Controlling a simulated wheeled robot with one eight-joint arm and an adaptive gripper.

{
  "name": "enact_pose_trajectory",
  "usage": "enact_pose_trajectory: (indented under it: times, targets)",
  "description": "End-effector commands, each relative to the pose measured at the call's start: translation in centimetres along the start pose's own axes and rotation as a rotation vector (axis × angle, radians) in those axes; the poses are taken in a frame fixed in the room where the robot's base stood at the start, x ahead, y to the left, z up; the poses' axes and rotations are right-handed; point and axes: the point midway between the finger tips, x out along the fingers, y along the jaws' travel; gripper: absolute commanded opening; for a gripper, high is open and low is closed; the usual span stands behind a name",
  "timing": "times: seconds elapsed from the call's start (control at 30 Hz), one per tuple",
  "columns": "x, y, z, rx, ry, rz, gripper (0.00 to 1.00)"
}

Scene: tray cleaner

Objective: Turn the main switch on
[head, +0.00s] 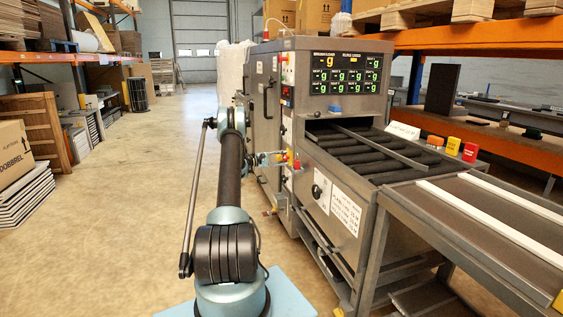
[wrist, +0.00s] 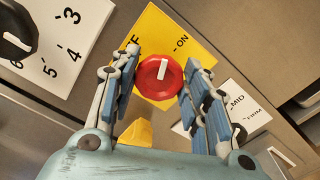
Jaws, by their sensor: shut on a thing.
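The main switch is a red round knob (wrist: 160,77) with a white bar, on a yellow plate (wrist: 172,22) marked ON at its right in the wrist view. A partly hidden label ending in F is at its left. The white bar points up the picture, between the two labels. My gripper (wrist: 161,84) has one blue-padded finger on each side of the knob and is shut on it. In the head view my gripper (head: 268,159) is at the machine's side, by the small red and yellow switch (head: 296,165); the contact is too small to see there.
A black numbered dial (wrist: 12,35) is left of the switch, and a MID label (wrist: 237,103) is right. The grey tray cleaner (head: 335,190) has a display panel (head: 345,74) and a roller conveyor. Open floor (head: 120,220) lies left of my arm.

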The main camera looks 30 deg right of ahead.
Motion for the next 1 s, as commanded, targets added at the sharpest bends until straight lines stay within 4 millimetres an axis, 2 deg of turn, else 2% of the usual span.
enact_pose_trajectory:
  times: [0.2,0.5,1.0]
  targets:
    - [0.03,-0.30,0.10,0.184,-0.003,-0.003,0.18]
    - [0.02,-0.47,0.10,0.364,-0.005,-0.004,0.19]
    - [0.02,-0.56,0.02,0.449,-0.004,-0.005,0.19]
